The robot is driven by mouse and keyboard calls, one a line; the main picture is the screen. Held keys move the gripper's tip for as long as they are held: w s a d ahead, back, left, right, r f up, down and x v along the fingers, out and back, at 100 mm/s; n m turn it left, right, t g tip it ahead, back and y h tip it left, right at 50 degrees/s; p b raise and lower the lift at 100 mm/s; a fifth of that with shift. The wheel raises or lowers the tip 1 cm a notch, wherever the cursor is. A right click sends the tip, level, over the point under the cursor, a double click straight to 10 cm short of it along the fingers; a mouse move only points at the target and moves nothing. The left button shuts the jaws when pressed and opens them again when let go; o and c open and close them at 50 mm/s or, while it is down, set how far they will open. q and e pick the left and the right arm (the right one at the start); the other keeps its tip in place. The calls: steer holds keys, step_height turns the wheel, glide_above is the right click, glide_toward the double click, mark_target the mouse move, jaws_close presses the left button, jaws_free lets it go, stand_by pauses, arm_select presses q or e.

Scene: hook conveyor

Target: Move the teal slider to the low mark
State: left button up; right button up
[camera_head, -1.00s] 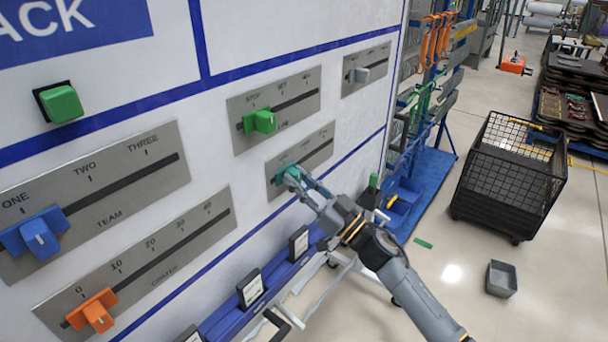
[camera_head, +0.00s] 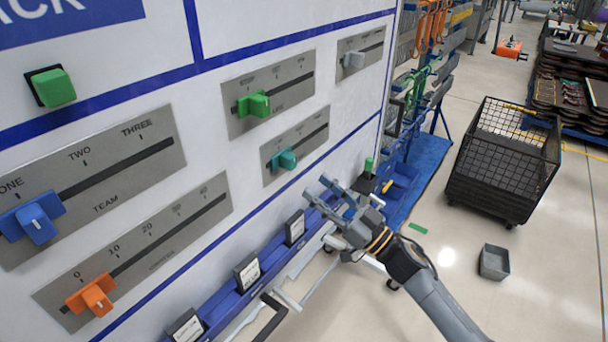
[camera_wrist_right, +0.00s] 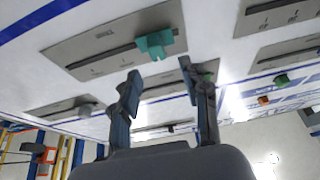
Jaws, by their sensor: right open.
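The teal slider (camera_head: 284,159) sits near the left end of its slot on a small grey plate (camera_head: 314,141) on the white board. It also shows in the right wrist view (camera_wrist_right: 155,44), beyond the fingertips. My right gripper (camera_head: 325,190) is open and empty, below and to the right of the teal slider, apart from it and from the board. Its two fingers are spread in the right wrist view (camera_wrist_right: 158,82). The marks above the teal slot are too small to read. My left gripper is not in view.
Other sliders on the board are green (camera_head: 254,103), grey (camera_head: 354,61), blue (camera_head: 38,222) and orange (camera_head: 92,295). A blue ledge (camera_head: 268,271) with small framed cards runs below. A black mesh cart (camera_head: 503,165) and a grey bin (camera_head: 494,262) stand on the floor at right.

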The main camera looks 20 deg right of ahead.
steer(key=v, duration=0.3)
steer(key=shift+s+d+f, duration=0.15)
steer(key=shift+s+d, duration=0.05)
steer(key=shift+s, duration=0.05)
steer(key=d+f+m+g+h, duration=0.1)
steer(key=d+f+m+h, duration=0.3)
steer(key=f, duration=0.8)
steer(key=d+f+m+h, duration=0.2)
steer(key=f+h, duration=0.3)
steer(key=f, duration=0.8)
steer(key=s+d+f+g+h, duration=0.15)
steer(key=s+f, duration=0.25)
steer(key=f, duration=0.4)
steer(key=s+f+g+h, duration=0.2)
steer(key=s+f+g, duration=0.15)
steer(key=f, duration=0.55)
steer(key=s+a+f+g+h+b, duration=0.1)
steer(key=s+f+g, duration=0.4)
steer(key=s+f, duration=1.3)
steer(key=s+a+f+g, duration=0.1)
steer(key=s+f+g, duration=0.1)
steer(key=s, duration=0.8)
steer(key=s+a+f+g, duration=0.2)
steer(key=s+f+g, duration=0.1)
steer(key=s, duration=0.8)
steer(key=shift+a+f+n+g, duration=0.2)
steer(key=shift+a+n+g, duration=0.1)
steer(key=shift+n, duration=0.1)
